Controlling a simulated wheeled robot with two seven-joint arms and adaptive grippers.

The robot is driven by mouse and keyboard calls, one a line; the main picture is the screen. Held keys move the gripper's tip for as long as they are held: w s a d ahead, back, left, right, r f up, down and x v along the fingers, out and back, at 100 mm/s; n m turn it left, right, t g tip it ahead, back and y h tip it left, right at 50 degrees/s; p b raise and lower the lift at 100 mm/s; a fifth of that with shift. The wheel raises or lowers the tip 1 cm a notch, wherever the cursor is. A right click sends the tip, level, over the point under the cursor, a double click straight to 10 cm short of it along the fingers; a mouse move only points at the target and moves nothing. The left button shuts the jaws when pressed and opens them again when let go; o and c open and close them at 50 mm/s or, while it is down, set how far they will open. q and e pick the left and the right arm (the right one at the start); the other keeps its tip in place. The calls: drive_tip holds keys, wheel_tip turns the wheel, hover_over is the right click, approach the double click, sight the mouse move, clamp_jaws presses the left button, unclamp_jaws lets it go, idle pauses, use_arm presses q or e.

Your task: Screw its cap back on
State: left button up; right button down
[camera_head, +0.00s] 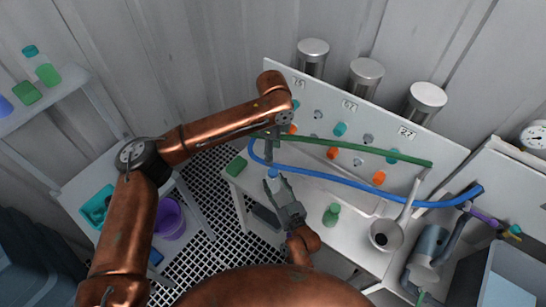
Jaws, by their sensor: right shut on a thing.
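My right gripper (279,186) reaches up over the front of the white bench, its fingers closed around a small light-blue piece (273,174). The fingers hide most of that piece, so I cannot tell whether it is a cap alone or a capped bottle. My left gripper (270,147) is just above and behind it, by the panel, and points down. Its fingers are small and dark, so I cannot tell if they are open. A green bottle with a green top (331,214) stands on the bench to the right of my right gripper.
A blue hose (345,180) and a green tube (355,147) cross in front of the numbered panel (425,147) with orange and teal knobs. A green block (236,166) lies at the bench's left end. A shelf (75,82) holds bottles at left.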

idle(0.3)
drive_tip(key=c, duration=1.1)
unclamp_jaws()
drive_tip(key=v, duration=1.2)
drive_tip(key=shift+d+r, duration=0.1)
